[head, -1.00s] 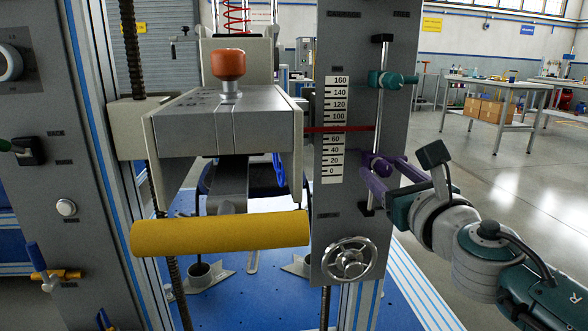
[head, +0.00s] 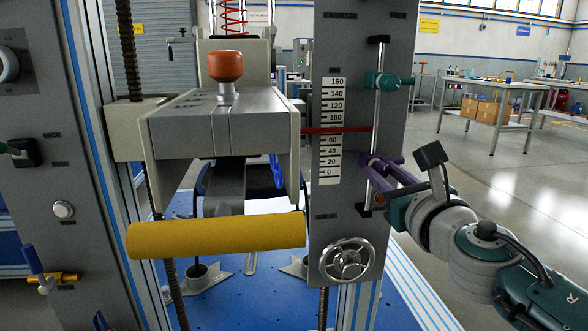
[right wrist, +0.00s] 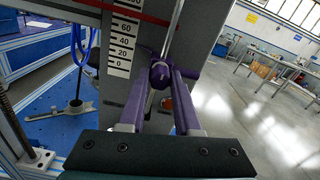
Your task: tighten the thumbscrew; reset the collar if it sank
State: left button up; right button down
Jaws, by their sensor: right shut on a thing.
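My right gripper (head: 374,165) reaches in from the right to the vertical rod beside the scale. Its purple fingers are shut on a purple thumbscrew (right wrist: 160,75) of the lower collar, which shows between the fingers in the right wrist view. The lower collar is mostly hidden by the fingers, at about the low end of the scale (head: 330,130). A teal upper collar (head: 385,81) with its own side screw sits higher on the rod (head: 378,60), near the 140 to 160 marks. My left gripper is not in view.
A yellow roller (head: 215,236) hangs in front of the press head, with an orange knob (head: 225,66) on top. A handwheel (head: 348,260) is below the scale. Open floor lies to the right.

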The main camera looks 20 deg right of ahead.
jog(key=shift+m, duration=0.3)
jog(key=m+b, duration=0.1)
jog(key=m, duration=1)
jog(key=shift+a+m+b, duration=0.1)
jog(key=shift+m+b, duration=0.3)
jog(key=m, duration=0.5)
jog(key=shift+r+m, duration=0.1)
jog(key=shift+m, duration=0.2)
jog(key=m, duration=0.4)
jog(key=shift+m+p, duration=0.3)
jog(key=shift+m, duration=0.6)
jog(key=c, duration=0.6)
grip_release()
